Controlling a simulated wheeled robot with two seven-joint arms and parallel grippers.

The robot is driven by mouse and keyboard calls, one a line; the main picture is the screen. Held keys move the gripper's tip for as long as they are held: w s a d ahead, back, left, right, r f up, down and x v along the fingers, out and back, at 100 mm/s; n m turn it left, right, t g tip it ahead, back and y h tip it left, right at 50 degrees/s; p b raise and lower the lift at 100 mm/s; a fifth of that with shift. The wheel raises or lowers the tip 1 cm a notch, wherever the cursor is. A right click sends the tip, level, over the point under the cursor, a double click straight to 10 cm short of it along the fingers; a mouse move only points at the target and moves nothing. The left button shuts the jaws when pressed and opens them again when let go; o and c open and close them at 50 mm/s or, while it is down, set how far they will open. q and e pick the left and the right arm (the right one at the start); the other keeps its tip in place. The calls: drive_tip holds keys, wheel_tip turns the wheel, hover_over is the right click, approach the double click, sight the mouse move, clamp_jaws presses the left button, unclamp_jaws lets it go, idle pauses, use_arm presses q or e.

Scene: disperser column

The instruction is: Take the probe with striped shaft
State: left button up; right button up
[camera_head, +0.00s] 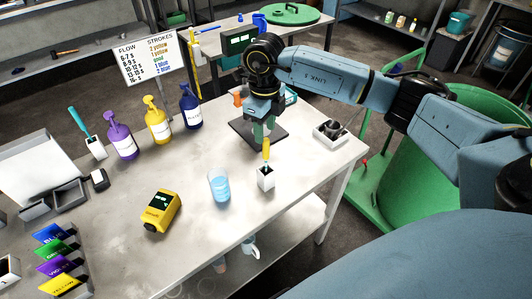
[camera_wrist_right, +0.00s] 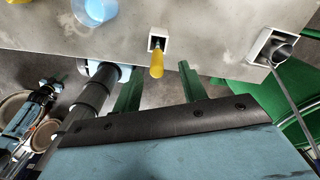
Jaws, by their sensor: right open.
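No striped shaft can be made out in either view. A yellow-handled tool (camera_head: 266,149) stands upright in a small white holder (camera_head: 266,182) near the table's front edge. In the wrist view its yellow handle (camera_wrist_right: 156,66) lies just beyond and between my fingertips, not touched. A teal-handled tool (camera_head: 78,119) stands tilted in another white holder (camera_head: 97,148) at the left; the holders hide both lower parts. My right gripper (camera_head: 258,138) is above the yellow handle; its green fingers (camera_wrist_right: 160,78) are apart and empty. My left gripper is not in view.
A cup of blue liquid (camera_head: 219,186) and a yellow meter (camera_head: 160,211) stand left of the holder. Purple, yellow and blue bottles (camera_head: 157,125) stand behind. A white holder with a grey cup (camera_head: 332,132) is at the right. A green bin (camera_head: 420,150) stands beyond the edge.

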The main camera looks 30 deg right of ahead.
sight(265, 139)
drive_tip(key=f, duration=0.1)
drive_tip(key=f+p, duration=0.1)
drive_tip(key=f, duration=0.3)
drive_tip(key=shift+s+a, duration=0.2)
drive_tip(key=shift+s, duration=0.1)
drive_tip(key=shift+f, duration=0.4)
clamp_jaws()
